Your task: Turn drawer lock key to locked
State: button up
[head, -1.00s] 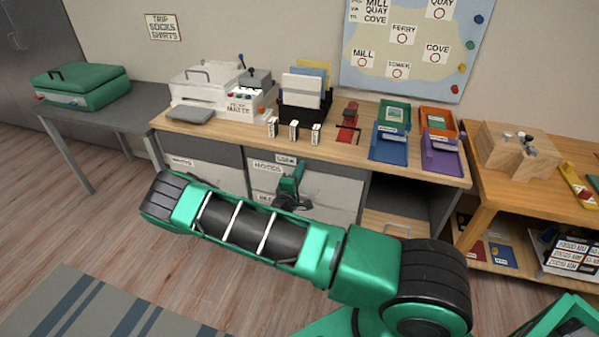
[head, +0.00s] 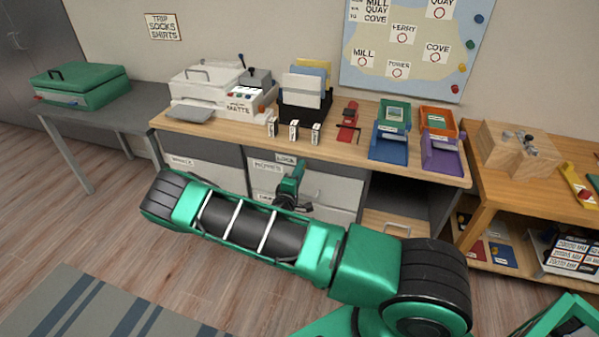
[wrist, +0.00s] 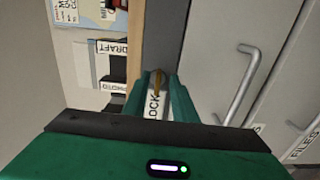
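The small bronze key (wrist: 157,82) shows in the wrist view between the far ends of my gripper's green fingers (wrist: 159,88). The fingers stand apart, one on each side of the key, with a narrow gap; I see no clear grip on it. Below the key, a white LOCK label (wrist: 153,106) shows between the fingers. In the head view, my gripper (head: 291,205) is at the drawer front under the desk edge, below the LOCK label (head: 285,159). The key is hidden there by my arm.
A metal drawer handle (wrist: 240,82) runs close to the right of the fingers in the wrist view. The desk top (head: 225,133) overhangs the drawers and bears a black file holder (head: 304,112) and small labelled blocks (head: 294,130). Open floor lies in front.

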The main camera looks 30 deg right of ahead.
jog(key=v, duration=1)
jog(key=shift+s+a, duration=0.2)
jog(key=shift+a, duration=0.1)
jog(key=shift+d+r, duration=0.1)
